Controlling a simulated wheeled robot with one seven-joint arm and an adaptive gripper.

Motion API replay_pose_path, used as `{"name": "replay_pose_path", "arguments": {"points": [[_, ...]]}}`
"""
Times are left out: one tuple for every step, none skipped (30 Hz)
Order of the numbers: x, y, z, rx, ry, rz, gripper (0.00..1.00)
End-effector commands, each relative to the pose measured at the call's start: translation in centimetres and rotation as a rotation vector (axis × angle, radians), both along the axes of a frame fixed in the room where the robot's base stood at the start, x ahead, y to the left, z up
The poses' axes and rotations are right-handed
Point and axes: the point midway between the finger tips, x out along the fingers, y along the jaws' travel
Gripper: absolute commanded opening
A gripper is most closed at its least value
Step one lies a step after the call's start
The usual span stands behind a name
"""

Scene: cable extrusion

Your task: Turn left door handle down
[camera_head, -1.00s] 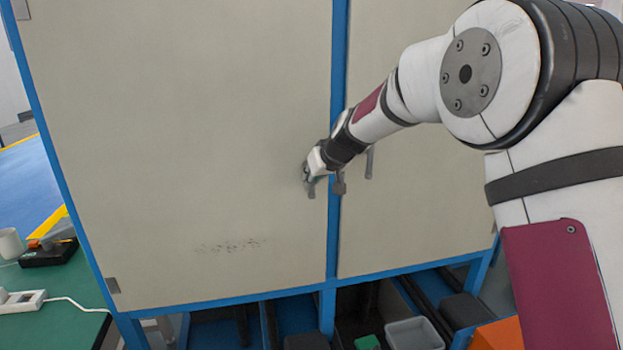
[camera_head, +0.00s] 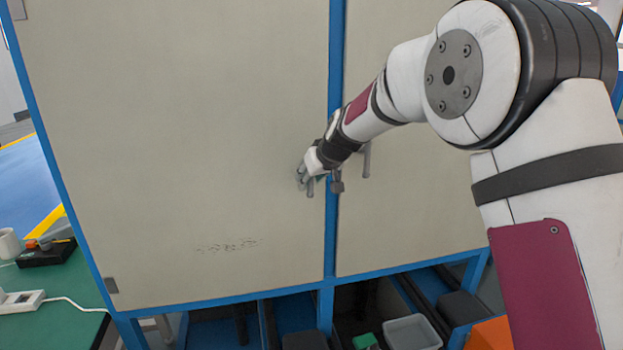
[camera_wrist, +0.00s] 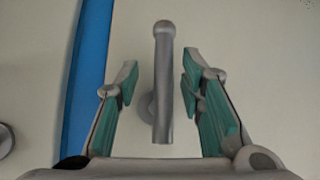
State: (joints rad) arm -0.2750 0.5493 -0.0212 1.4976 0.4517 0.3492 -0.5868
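The left door (camera_head: 180,130) is a large beige panel, and it looks shut. Its grey lever handle (camera_head: 310,188) hangs near the door's right edge, partly hidden by my gripper (camera_head: 306,178). In the wrist view the left door handle (camera_wrist: 163,85) is a grey bar standing upright in the picture, with a round base behind it. My gripper (camera_wrist: 160,75) is open, with one green-padded finger on each side of the handle. A gap shows between the handle and each finger, so neither pad appears to touch it.
A blue post (camera_head: 331,240) separates the doors and also shows in the wrist view (camera_wrist: 86,85). The right door (camera_head: 410,190) has its own grey handle (camera_head: 366,160), close to my wrist. A green table (camera_head: 70,290) stands at lower left. Bins (camera_head: 412,335) sit below the doors.

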Motion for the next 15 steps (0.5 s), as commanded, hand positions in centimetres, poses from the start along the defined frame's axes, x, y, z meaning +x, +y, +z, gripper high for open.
{"name": "replay_pose_path", "arguments": {"points": [[0.0, 0.0, 0.0, 0.001, 0.000, 0.001, 0.35], [0.0, 0.0, 0.1, 0.001, -0.001, 0.001, 0.35], [-0.1, 0.0, 0.2, 0.001, -0.001, 0.001, 0.35], [-0.2, 0.0, 0.3, 0.001, -0.001, 0.001, 0.35], [-0.3, -0.1, 0.5, 0.001, -0.001, 0.001, 0.35], [-0.6, -0.2, 0.8, 0.002, -0.001, 0.001, 0.35], [-0.8, -0.3, 1.1, 0.002, -0.001, 0.001, 0.35], [-1.1, -0.5, 1.4, 0.001, -0.003, 0.001, 0.35], [-1.5, -0.7, 1.8, 0.001, -0.003, 0.001, 0.35], [-1.9, -0.8, 2.3, 0.002, -0.004, 0.001, 0.35], [-2.3, -1.0, 2.7, 0.002, -0.004, 0.001, 0.35], [-2.8, -1.3, 3.3, 0.002, -0.004, 0.000, 0.35], [-3.2, -1.5, 3.8, 0.003, -0.004, -0.001, 0.35], [-3.6, -1.8, 4.2, 0.002, -0.003, -0.001, 0.35], [-4.2, -2.0, 4.7, 0.002, -0.002, -0.001, 0.35]]}}
